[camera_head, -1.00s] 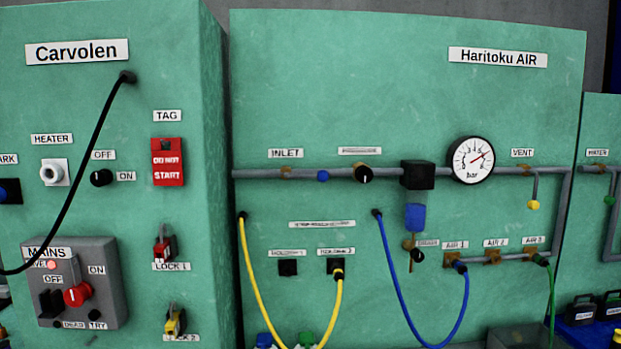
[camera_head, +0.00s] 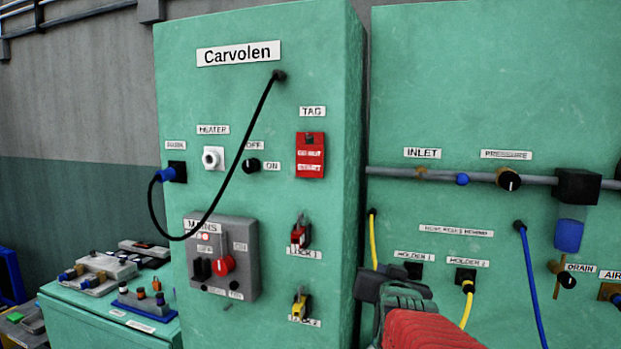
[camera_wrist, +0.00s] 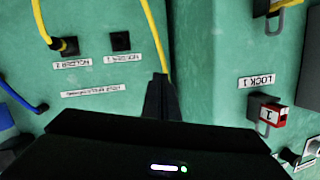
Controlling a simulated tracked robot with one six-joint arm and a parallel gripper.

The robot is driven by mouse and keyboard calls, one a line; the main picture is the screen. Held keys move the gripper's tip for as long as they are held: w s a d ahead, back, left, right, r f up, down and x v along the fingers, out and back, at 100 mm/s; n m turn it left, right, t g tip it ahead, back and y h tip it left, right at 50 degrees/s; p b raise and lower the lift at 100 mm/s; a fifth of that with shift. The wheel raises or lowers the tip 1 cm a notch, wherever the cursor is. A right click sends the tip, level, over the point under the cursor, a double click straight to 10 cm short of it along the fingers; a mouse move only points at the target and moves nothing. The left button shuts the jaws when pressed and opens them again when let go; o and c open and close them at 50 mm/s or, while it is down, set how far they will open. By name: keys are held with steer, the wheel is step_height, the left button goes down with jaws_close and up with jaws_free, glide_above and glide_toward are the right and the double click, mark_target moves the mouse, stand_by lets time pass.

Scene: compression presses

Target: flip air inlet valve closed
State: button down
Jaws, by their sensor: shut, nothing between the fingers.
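The air inlet valve sits on the grey pipe under the INLET label (camera_head: 422,153) in the head view. It shows as a brass body (camera_head: 421,173) with a blue handle end (camera_head: 462,179) just to its right. My gripper (camera_head: 368,277) is below and left of the valve, in front of the gap between the two green cabinets. In the wrist view my gripper (camera_wrist: 162,95) is shut and empty, beside the yellow hose. The valve is not seen in the wrist view.
A black pressure knob (camera_head: 508,179) and a filter with a blue bowl (camera_head: 569,235) are right of the valve. A yellow hose (camera_head: 375,240) hangs near my gripper. The Carvolen cabinet (camera_head: 325,80) with a red lock (camera_head: 300,235) stands left.

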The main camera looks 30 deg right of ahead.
steer(key=s+d+r+t+h, duration=0.25)
steer(key=d+r+h, duration=0.25)
steer(key=d+r, duration=0.25)
steer(key=t+h, duration=0.1)
steer(key=h, duration=0.3)
glide_toward(452, 180)
step_height(452, 180, up, 5)
steer(key=s+a, duration=0.2)
steer(key=a, duration=0.1)
steer(key=shift+d+f, duration=0.15)
steer(key=shift+f, duration=0.15)
steer(key=shift+w+d, duration=0.1)
steer(key=shift+w, duration=0.05)
steer(key=x, duration=1)
steer(key=shift+w+d+f, duration=0.1)
steer(key=shift+f, duration=0.9)
steer(key=shift+w+d+f, duration=0.1)
steer(key=shift+f, duration=0.85)
